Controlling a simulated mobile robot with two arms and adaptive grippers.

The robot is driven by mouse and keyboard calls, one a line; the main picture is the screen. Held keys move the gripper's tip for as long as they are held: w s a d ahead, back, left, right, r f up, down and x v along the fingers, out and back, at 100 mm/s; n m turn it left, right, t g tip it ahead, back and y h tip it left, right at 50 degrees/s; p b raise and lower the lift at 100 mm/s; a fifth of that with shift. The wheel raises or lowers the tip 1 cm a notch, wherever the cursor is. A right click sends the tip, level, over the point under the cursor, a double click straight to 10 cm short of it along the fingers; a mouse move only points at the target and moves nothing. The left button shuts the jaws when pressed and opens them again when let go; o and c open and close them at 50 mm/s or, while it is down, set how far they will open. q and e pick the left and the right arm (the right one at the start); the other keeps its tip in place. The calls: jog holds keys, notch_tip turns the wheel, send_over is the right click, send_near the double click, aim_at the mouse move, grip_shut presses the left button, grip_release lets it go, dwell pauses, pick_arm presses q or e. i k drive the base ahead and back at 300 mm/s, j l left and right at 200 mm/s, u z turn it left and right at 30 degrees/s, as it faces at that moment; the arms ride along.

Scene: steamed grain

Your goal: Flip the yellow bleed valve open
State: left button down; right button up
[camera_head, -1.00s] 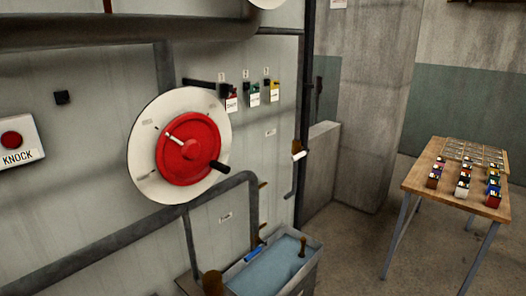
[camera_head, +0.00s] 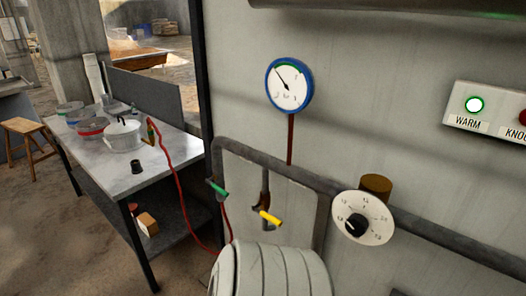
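The yellow bleed valve handle (camera_head: 268,217) sits on a short pipe branch below the horizontal grey pipe, near the middle of the head view. It points down and to the right at a slant. A green valve handle (camera_head: 218,188) is to its left, also slanted down to the right. Neither of my grippers shows in the head view, and nothing touches the yellow handle.
A pale ribbed cylinder (camera_head: 270,272) stands just below the valves. A dial (camera_head: 362,218) is to the right and a blue-rimmed gauge (camera_head: 289,86) above. A metal table (camera_head: 150,178) with pots stands left. A red hose (camera_head: 180,190) hangs between table and valves.

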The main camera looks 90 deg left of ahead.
aim_at(268, 218)
jog(key=u, duration=2.7)
